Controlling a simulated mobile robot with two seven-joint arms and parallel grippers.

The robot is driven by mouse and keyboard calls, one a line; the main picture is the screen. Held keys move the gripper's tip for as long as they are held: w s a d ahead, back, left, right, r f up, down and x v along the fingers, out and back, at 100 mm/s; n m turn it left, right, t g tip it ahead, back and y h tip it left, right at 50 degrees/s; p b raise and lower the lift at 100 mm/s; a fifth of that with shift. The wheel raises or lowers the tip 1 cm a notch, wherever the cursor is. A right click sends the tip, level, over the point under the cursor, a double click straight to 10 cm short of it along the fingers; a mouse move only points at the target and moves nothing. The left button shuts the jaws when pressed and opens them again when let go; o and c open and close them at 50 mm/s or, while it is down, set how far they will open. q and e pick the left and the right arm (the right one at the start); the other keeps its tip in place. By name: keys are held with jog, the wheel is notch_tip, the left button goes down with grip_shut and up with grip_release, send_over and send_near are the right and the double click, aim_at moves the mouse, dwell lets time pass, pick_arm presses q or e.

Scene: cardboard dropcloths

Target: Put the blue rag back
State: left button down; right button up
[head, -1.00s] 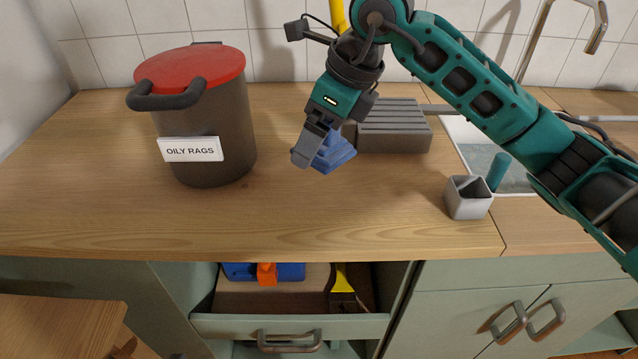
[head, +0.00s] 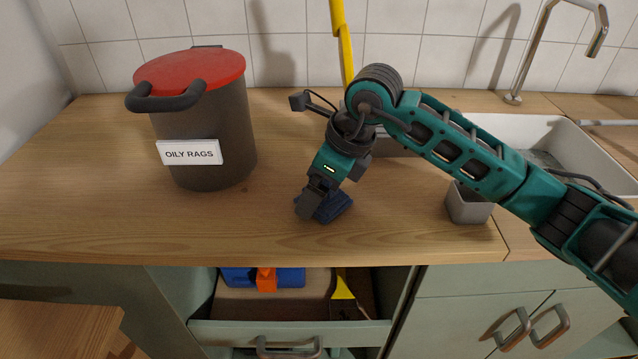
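The blue rag (head: 334,207) is a small, dark blue folded cloth at the front middle of the wooden counter. My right gripper (head: 308,207) points down at its left side, with the fingers closed on it; the fingers and wrist hide part of the rag. I cannot tell whether the rag touches the counter or hangs just above it. A dark grey bin (head: 215,125) with a red lid (head: 190,70) and an "OILY RAGS" label (head: 190,153) stands to the left; the lid is on. My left gripper is not in view.
A drawer (head: 290,333) below the counter is open, holding a blue item with an orange part (head: 265,278) and a yellow-handled tool (head: 342,287). A grey square cup (head: 470,205) stands right, before the sink (head: 560,130). The counter between bin and rag is clear.

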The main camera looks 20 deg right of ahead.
aim_at(342, 198)
jog(key=o, duration=0.8)
jog(key=shift+r, duration=0.15)
pick_arm(q)
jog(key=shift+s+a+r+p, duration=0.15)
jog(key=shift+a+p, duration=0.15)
jog(key=shift+p, duration=0.3)
pick_arm(e)
jog(key=v, duration=1.1)
jog(key=shift+s+d+r, duration=0.1)
jog(key=shift+s+r, duration=0.05)
jog(key=shift+r, duration=0.25)
